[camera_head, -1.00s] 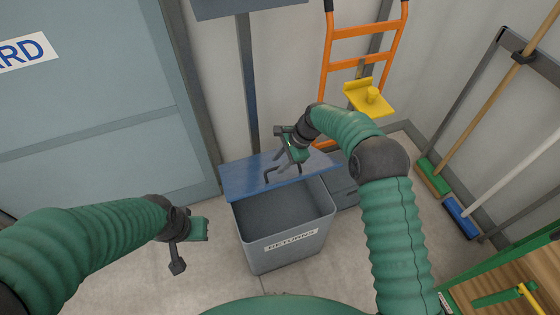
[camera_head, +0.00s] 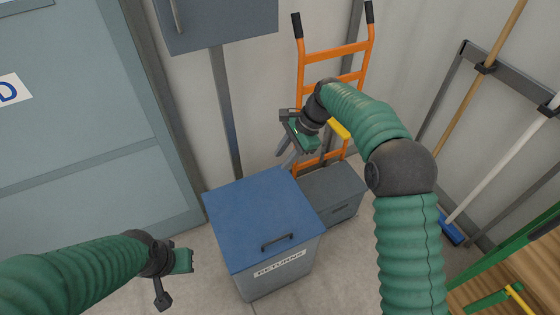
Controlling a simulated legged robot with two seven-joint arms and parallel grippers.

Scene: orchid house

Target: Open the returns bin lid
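The grey returns bin (camera_head: 275,277) stands on the floor in the lower middle of the head view, with a white "RETURNS" label on its front. Its blue lid (camera_head: 250,212) lies flat over the top, so the bin's inside is hidden. A dark bar handle (camera_head: 277,242) sits near the lid's front edge. My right gripper (camera_head: 287,152) is above and behind the lid's back right corner, clear of the handle, empty, with its fingers seemingly apart. My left gripper (camera_head: 163,294) hangs left of the bin, touching nothing; its finger gap is unclear.
A grey box (camera_head: 335,188) stands close behind the bin on the right. An orange hand truck (camera_head: 335,52) leans on the wall behind. A post with a grey-blue panel (camera_head: 218,25) rises behind the bin. Brooms and a green-framed bench (camera_head: 515,275) are at right. Floor left of the bin is open.

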